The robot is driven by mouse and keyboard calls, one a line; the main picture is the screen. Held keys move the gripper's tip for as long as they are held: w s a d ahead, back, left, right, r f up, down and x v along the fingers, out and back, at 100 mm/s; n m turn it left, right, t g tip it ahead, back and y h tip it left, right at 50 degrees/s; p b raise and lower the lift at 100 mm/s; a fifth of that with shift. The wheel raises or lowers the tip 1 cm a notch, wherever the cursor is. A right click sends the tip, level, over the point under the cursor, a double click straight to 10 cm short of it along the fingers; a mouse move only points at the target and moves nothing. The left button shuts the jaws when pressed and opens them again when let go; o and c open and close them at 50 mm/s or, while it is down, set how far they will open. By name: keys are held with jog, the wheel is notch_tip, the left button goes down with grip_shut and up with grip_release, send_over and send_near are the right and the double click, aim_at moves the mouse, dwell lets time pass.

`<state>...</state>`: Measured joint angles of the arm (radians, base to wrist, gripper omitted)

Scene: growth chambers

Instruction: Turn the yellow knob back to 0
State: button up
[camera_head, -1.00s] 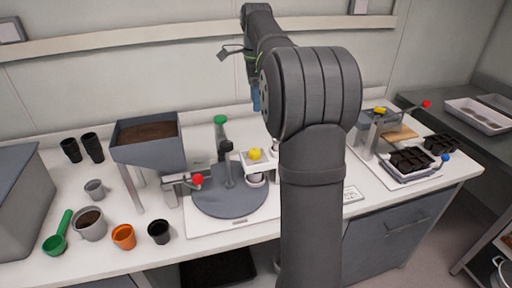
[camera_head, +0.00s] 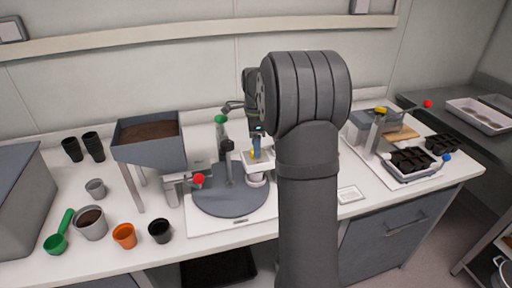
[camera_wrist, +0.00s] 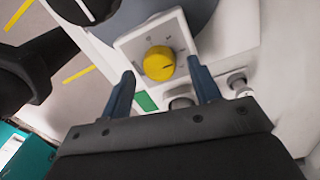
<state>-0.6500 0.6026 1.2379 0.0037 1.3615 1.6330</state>
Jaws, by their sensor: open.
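The yellow knob (camera_wrist: 159,64) sits on a square white dial plate (camera_wrist: 128,40) with small marks around it, too small to read. A dark pointer line shows on the knob's face. My gripper (camera_wrist: 160,82) is open, its two blue fingers on either side of the knob's lower edge in the wrist view, not closed on it. In the head view the yellow knob (camera_head: 251,154) is partly hidden behind my gripper (camera_head: 256,147), which is just above it on the white control box (camera_head: 260,162).
A grey turntable (camera_head: 215,201) stands in front, with a soil hopper (camera_head: 150,140) and red-tipped lever (camera_head: 198,179) to the left. A green-topped lever (camera_head: 220,119) is close behind. Several cups stand at the left; a seed-tray station (camera_head: 409,160) is at the right.

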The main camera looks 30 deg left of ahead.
jog(key=shift+f, duration=0.6)
jog(key=c, duration=1)
